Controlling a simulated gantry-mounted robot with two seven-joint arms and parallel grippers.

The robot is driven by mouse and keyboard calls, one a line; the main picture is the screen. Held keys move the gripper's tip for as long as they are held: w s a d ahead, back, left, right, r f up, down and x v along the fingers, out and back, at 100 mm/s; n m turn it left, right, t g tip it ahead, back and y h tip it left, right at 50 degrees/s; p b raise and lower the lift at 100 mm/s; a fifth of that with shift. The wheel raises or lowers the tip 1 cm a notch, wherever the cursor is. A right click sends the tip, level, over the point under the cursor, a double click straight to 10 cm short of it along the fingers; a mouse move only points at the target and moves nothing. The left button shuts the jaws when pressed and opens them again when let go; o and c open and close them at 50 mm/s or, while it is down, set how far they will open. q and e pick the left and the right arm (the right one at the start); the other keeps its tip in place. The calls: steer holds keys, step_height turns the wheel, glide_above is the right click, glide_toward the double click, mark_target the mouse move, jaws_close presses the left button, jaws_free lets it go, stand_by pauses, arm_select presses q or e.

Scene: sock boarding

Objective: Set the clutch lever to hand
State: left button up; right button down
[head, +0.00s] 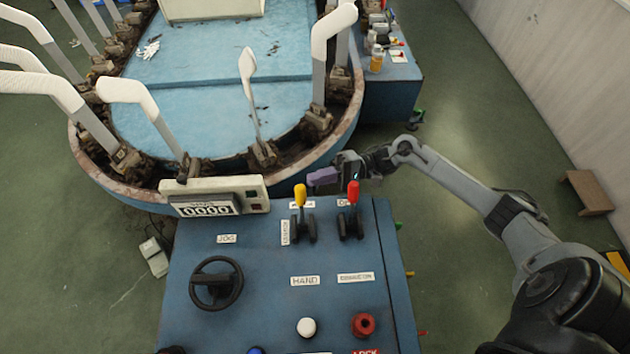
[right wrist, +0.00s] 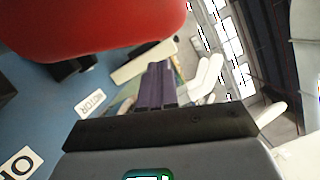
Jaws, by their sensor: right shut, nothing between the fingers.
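The control desk (head: 260,270) carries a yellow-knobbed lever (head: 300,196) and a red-knobbed lever (head: 353,194). The yellow lever stands toward its far label, partly covering it; a HAND label (head: 305,281) lies on its near side. A MOTOR label (right wrist: 91,104) shows in the right wrist view. My right gripper (head: 322,177) is just beyond the desk's far edge, between the two knobs in the picture. Its purple fingers (right wrist: 155,87) are shut and empty. The red knob (right wrist: 100,22) looms close in the right wrist view. My left gripper is not in view.
A handwheel (head: 216,284) and a counter box (head: 214,196) are on the desk's left. A white button (head: 306,327) and a red button (head: 363,325) sit near the front. The machine with white sock forms (head: 128,92) stands beyond the desk.

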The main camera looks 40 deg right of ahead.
steer(key=shift+s+a+r, duration=0.2)
steer(key=shift+s+a, duration=0.05)
steer(key=shift+a, duration=0.3)
steer(key=shift+s+a+r, duration=0.2)
steer(key=shift+s+a, duration=0.05)
steer(key=shift+a, duration=0.3)
